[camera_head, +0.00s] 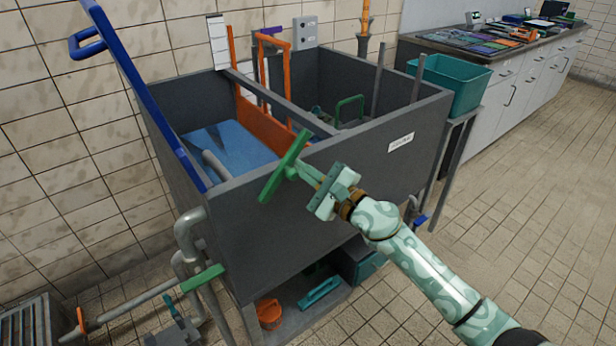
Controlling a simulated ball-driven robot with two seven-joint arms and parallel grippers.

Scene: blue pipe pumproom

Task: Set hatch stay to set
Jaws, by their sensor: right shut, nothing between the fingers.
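My right gripper (306,172) reaches in from the lower right, in front of the grey tank (290,222). Its fingers are shut with nothing between them. Their tips are at or very near a green bar (284,165), which slants across the tank's front rim; I cannot tell whether they touch. A long blue bar (142,88) with a blue loop handle (86,44) rises steeply at the tank's left side. No part is labelled as the hatch stay, and I cannot tell which one it is. My left gripper is not in view.
An orange gate (262,122) stands inside the tank, beside blue water (222,142). A teal bin (452,84) stands to the right, near a cluttered counter (480,42). Pipes with a green handle (203,278) run low at left. The tiled floor at right is clear.

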